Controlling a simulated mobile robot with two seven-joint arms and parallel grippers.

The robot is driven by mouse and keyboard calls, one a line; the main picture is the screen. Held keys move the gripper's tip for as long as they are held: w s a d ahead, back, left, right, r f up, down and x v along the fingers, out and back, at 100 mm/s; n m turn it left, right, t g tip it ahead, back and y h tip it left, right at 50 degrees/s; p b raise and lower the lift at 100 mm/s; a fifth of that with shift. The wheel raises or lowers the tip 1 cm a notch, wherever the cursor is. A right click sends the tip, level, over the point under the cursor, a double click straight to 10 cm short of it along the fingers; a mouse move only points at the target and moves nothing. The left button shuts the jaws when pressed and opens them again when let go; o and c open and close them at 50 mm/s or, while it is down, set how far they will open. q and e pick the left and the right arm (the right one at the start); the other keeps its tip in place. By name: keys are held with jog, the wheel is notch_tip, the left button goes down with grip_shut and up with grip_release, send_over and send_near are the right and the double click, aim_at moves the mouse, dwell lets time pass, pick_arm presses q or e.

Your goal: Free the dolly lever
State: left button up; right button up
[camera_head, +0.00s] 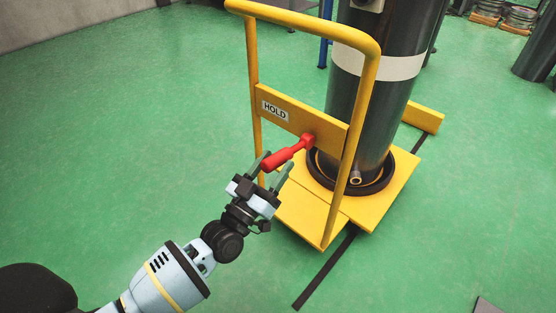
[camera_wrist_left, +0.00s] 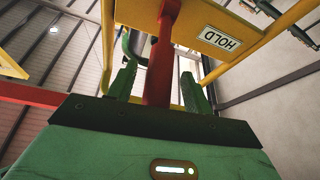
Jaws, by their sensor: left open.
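The yellow dolly (camera_head: 381,205) stands on the green floor and bears a dark upright cylinder (camera_head: 358,112) with a white band. A red lever (camera_head: 288,153) sticks out from the dolly's crossbar, beside the HOLD label (camera_head: 275,110), and slants down to the left. My left gripper (camera_head: 273,168) is open at the lever's free end. In the left wrist view the red lever (camera_wrist_left: 161,62) runs between the two green fingers (camera_wrist_left: 160,88), with gaps visible on both sides. The HOLD label (camera_wrist_left: 221,38) also shows there. My right gripper is not in view.
The dolly's tall yellow handle frame (camera_head: 367,90) rises close to my left gripper. A dark strip (camera_head: 325,268) lies on the floor under the dolly. Other dark cylinders (camera_head: 537,57) stand at the far right. The floor on the left is clear.

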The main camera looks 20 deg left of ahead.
pick_arm(q)
jog(key=shift+x, duration=0.9)
jog(key=shift+c, duration=0.2)
jog(key=shift+r, duration=0.1)
grip_shut()
